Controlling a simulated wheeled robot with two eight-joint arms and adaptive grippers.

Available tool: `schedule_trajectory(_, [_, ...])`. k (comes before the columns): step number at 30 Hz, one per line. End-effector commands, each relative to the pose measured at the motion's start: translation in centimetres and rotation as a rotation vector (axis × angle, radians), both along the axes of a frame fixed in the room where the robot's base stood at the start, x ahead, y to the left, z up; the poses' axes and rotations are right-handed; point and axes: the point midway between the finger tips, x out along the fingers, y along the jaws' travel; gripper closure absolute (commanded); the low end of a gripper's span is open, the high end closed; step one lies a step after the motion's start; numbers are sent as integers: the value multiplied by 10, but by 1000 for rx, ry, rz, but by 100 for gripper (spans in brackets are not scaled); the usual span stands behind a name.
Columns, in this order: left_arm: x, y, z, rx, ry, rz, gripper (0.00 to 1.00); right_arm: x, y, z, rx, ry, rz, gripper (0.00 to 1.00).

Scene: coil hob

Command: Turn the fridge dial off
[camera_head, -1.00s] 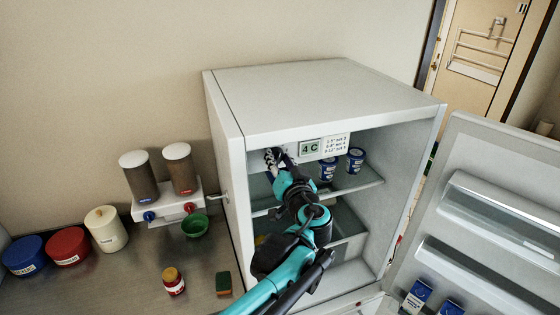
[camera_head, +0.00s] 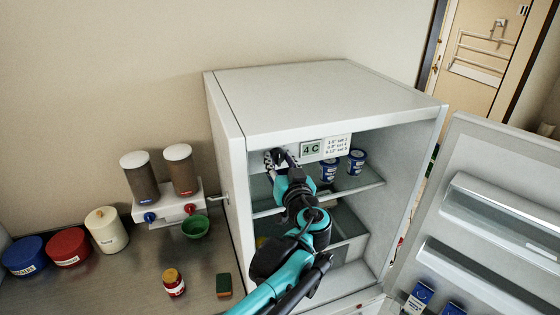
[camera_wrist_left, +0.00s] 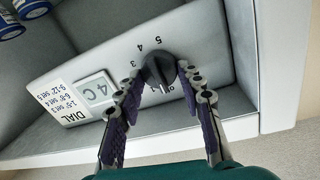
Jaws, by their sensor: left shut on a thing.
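The fridge (camera_head: 330,92) stands open, with its control panel (camera_head: 322,148) under the top front edge. The black dial (camera_wrist_left: 158,70) is in the left wrist view, on the white panel with numbers around it and "off" partly showing near its lower edge. My left gripper (camera_wrist_left: 158,86) is shut on the dial, one finger at each side. In the head view my left gripper (camera_head: 278,157) is at the panel's left end and hides the dial. A display (camera_head: 310,148) reads "4 C", and a printed label (camera_head: 336,145) sits beside it. My right gripper is not in view.
The fridge door (camera_head: 485,215) stands open at the right. Blue-and-white tubs (camera_head: 357,161) stand on the upper shelf. A dispenser (camera_head: 165,205), green bowl (camera_head: 195,227), jar (camera_head: 173,282) and sponge (camera_head: 223,285) are left of the fridge on the counter.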

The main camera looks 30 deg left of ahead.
Motion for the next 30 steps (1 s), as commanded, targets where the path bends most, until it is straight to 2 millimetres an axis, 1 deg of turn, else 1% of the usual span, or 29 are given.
schedule_trajectory(1, [-1, 0, -2, -4, 0, 1, 92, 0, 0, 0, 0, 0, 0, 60])
schedule_trajectory(2, [-1, 0, -2, -4, 0, 1, 58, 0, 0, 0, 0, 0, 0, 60])
schedule_trajectory(3, [-1, 0, -2, -4, 0, 1, 47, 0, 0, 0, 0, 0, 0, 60])
schedule_trajectory(4, [0, 0, -1, -4, 0, 1, 41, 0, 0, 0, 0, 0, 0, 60])
schedule_trajectory(13, [-1, -1, -1, -1, 1, -1, 41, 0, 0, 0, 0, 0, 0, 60])
schedule_trajectory(17, [-7, -9, 0, -1, 0, -4, 41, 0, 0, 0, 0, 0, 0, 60])
schedule_trajectory(20, [-20, -22, 0, -1, 1, -6, 41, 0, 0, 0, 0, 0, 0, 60])
schedule_trajectory(27, [-58, -60, 2, -1, 1, -7, 41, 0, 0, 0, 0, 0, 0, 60])
schedule_trajectory(30, [-71, -71, 2, -1, 1, -5, 41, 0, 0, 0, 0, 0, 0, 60])
